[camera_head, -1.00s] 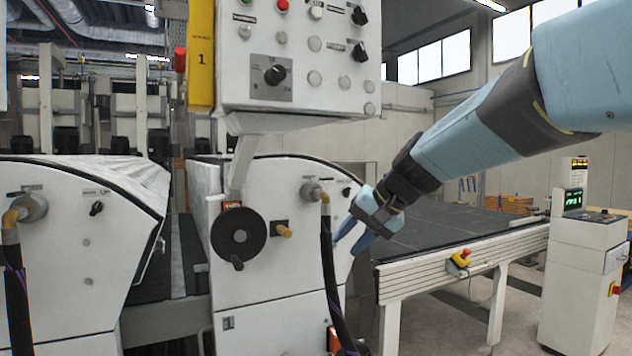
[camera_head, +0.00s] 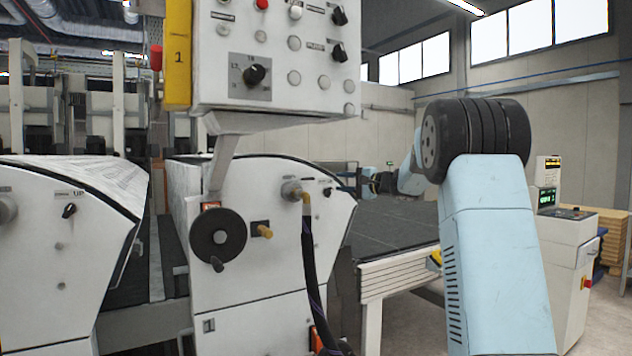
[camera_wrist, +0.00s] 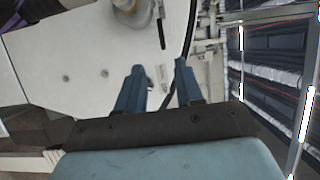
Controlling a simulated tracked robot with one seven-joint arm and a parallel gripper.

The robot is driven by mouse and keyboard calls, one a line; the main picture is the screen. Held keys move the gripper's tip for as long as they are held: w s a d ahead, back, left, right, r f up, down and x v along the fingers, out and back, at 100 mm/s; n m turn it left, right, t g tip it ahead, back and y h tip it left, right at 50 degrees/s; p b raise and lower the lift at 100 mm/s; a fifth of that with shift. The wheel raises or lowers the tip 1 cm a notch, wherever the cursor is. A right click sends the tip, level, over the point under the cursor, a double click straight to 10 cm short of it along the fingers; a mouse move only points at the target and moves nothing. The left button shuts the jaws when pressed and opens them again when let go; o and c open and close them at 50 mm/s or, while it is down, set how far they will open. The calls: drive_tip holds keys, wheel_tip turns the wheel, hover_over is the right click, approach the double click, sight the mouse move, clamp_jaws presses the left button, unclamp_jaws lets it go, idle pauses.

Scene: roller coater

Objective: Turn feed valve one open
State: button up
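A hose fitting (camera_head: 293,190) with a dark hose (camera_head: 312,280) hangs just right of the lever. A control box (camera_head: 275,60) overhangs the machine. A dark-topped conveyor table (camera_head: 395,225) stands to the right, with a console (camera_head: 560,250) beyond.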

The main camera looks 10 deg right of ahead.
sight(307, 178)
drive_tip(key=x, duration=1.4)
drive_tip(key=shift+d+r, duration=0.15)
drive_tip(key=shift+d, duration=0.1)
drive_tip(key=shift+w, duration=0.1)
drive_tip(key=shift+c, duration=0.2)
clamp_jaws()
